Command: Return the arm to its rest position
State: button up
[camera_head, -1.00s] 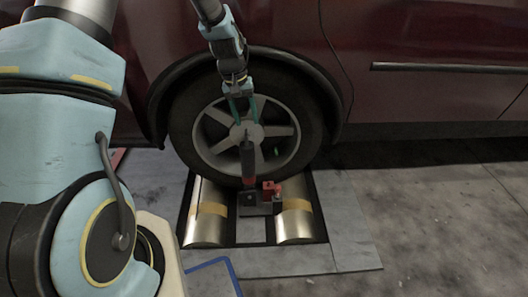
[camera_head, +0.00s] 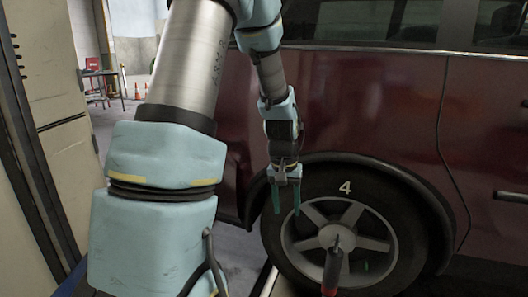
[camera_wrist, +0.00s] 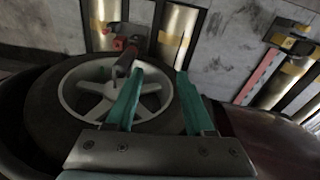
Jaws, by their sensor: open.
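My gripper (camera_head: 286,196) hangs in front of the upper left of the car's wheel (camera_head: 345,236) in the head view. Its two green fingers are apart with nothing between them. In the wrist view my gripper (camera_wrist: 157,95) shows over the wheel (camera_wrist: 60,125), its fingers open. My arm comes down from the top of the head view. A tool with a dark shaft and a red part (camera_head: 331,270) stands in front of the wheel hub. I cannot tell what it rests on in the head view.
The dark red car (camera_head: 400,110) fills the right side. Metal rollers (camera_wrist: 178,28) lie in the floor by the wheel. A pale cabinet (camera_head: 60,100) stands at the left.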

jog(key=s+a+r+n, duration=0.1)
jog(key=s+a+r, duration=0.1)
jog(key=s+a, duration=0.4)
jog(key=s+a+r+n, duration=0.1)
jog(key=s+a+r, duration=0.2)
jog(key=a, duration=0.4)
notch_tip(320, 180, up, 24)
jog(key=p, duration=2.4)
jog(key=shift+s+a+t+y, duration=0.35)
jog(key=shift+s+t+y, duration=0.05)
jog(key=shift+s, duration=0.05)
